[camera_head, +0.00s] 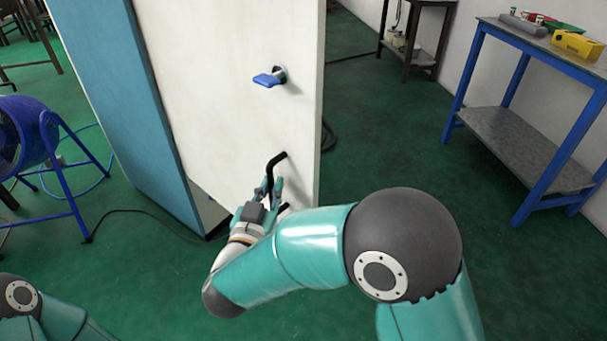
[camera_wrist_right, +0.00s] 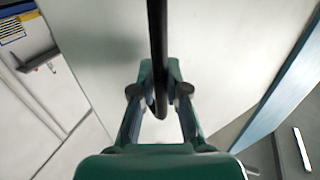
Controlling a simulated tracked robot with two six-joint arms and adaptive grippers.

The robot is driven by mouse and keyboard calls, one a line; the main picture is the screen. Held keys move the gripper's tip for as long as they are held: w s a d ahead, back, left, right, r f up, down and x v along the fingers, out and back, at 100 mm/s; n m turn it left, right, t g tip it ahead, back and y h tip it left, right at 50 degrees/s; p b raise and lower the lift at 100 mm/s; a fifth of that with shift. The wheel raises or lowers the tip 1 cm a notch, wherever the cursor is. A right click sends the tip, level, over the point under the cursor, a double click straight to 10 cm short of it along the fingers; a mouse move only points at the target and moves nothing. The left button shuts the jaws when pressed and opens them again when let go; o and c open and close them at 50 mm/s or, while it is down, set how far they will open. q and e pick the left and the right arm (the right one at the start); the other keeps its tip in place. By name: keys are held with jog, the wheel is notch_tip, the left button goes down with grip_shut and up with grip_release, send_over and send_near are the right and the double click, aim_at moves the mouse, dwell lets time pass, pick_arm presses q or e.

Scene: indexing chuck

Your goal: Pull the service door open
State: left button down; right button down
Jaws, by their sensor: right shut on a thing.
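The white service door (camera_head: 230,70) fills the upper middle of the head view, beside a blue cabinet panel (camera_head: 120,90). Floor shows past the door's right edge; how far it stands open is hard to tell. A blue latch lever (camera_head: 268,79) sticks out of the door's upper part. Below it is a black bar handle (camera_head: 277,162). My right gripper (camera_head: 271,188) is shut on this handle. In the right wrist view the handle (camera_wrist_right: 157,45) runs down between the fingers of the gripper (camera_wrist_right: 160,92). My left gripper is out of view.
A blue-legged workbench (camera_head: 520,120) with tools on top stands at the right. A blue drum fan (camera_head: 25,140) on a stand is at the left, with a cable on the floor. Green floor (camera_head: 390,140) is clear between the door and the workbench.

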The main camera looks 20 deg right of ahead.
jog(key=shift+s+a+r, duration=0.1)
jog(key=shift+s+a, duration=0.15)
jog(key=shift+a, duration=0.35)
jog(key=shift+s+a+r, duration=0.1)
jog(key=shift+s+a, duration=0.1)
jog(key=shift+a, duration=0.35)
jog(key=c, duration=1.2)
grip_release()
jog(key=shift+w+f, duration=0.1)
jog(key=shift+d, duration=0.1)
